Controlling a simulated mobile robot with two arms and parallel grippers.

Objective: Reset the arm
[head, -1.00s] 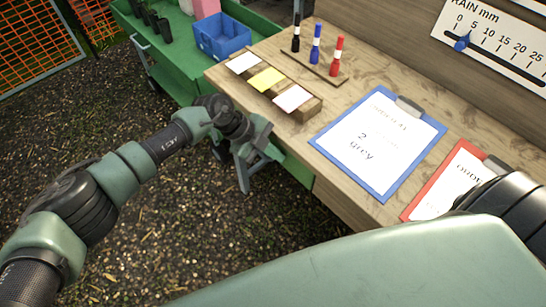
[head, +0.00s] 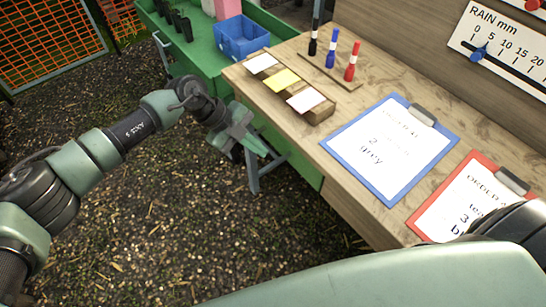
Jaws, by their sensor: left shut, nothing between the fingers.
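My left arm comes in from the left. Its gripper (head: 238,140) is at the end of the dark wrist, in front of the wooden bench's left end and above the gravel. It is shut and holds nothing. The fingertips are small and hard to make out against the bench's legs.
The wooden bench (head: 349,103) bears a card holder (head: 319,115), a marker stand (head: 346,82), a blue clipboard (head: 350,167) and a red clipboard (head: 422,222). Behind stands a green table (head: 199,61) with a blue crate (head: 244,47). Gravel ground (head: 170,220) is open.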

